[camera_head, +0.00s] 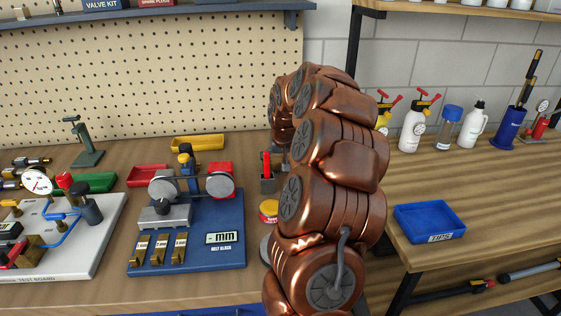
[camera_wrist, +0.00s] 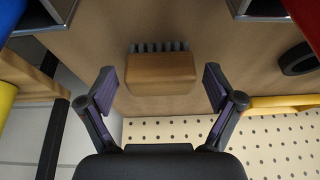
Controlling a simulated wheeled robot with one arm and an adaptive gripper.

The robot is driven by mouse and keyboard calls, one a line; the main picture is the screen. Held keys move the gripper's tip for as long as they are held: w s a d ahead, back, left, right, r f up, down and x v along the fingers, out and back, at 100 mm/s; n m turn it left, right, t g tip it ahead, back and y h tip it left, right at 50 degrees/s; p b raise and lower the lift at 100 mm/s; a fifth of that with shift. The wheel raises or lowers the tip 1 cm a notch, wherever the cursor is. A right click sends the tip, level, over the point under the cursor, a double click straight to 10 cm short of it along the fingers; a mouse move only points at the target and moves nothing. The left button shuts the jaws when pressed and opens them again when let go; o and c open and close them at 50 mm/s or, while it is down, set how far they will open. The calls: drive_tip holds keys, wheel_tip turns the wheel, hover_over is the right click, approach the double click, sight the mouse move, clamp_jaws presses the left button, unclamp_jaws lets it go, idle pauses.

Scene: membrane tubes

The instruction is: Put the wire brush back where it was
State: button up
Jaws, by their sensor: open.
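The wire brush (camera_wrist: 160,72), a brown wooden block with a row of dark grey bristles, is in the middle of the wrist view, on the wooden bench top (camera_wrist: 215,70). My gripper (camera_wrist: 160,80) is open, its two fingers apart to the left and right of the brush. There are visible gaps between the pads and the block, so it is not held. In the head view my copper-coloured arm hides the brush and most of the gripper.
In the wrist view a black ring (camera_wrist: 298,60) and a yellow tray rim (camera_wrist: 285,104) are at the right, the pegboard (camera_wrist: 260,135) at the bottom. In the head view a blue belt block (camera_head: 205,250), a yellow tin (camera_head: 268,209) and a blue tray (camera_head: 428,222) flank my arm.

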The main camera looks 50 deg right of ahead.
drive_tip(key=b+v, duration=0.1)
drive_tip(key=v, duration=1.1)
drive_tip(key=s+a+r+n+g+y+p, duration=0.1)
drive_tip(key=s+a+n+p, duration=0.1)
drive_tip(key=a, duration=1)
drive_tip(key=s+a+r+n+g+y+p, duration=0.1)
drive_tip(key=s+a+n+p, duration=0.15)
drive_tip(key=a, duration=0.95)
drive_tip(key=s+a+f+n+g+p, duration=0.1)
drive_tip(key=s+a+p, duration=0.1)
drive_tip(key=s+a, duration=0.5)
drive_tip(key=s+a+f+n+g+p, duration=0.2)
drive_tip(key=s+a, duration=0.6)
drive_tip(key=s, duration=0.7)
drive_tip(key=shift+s+f+y, duration=0.15)
drive_tip(key=shift+f+y, duration=0.2)
drive_tip(key=shift+y, duration=0.05)
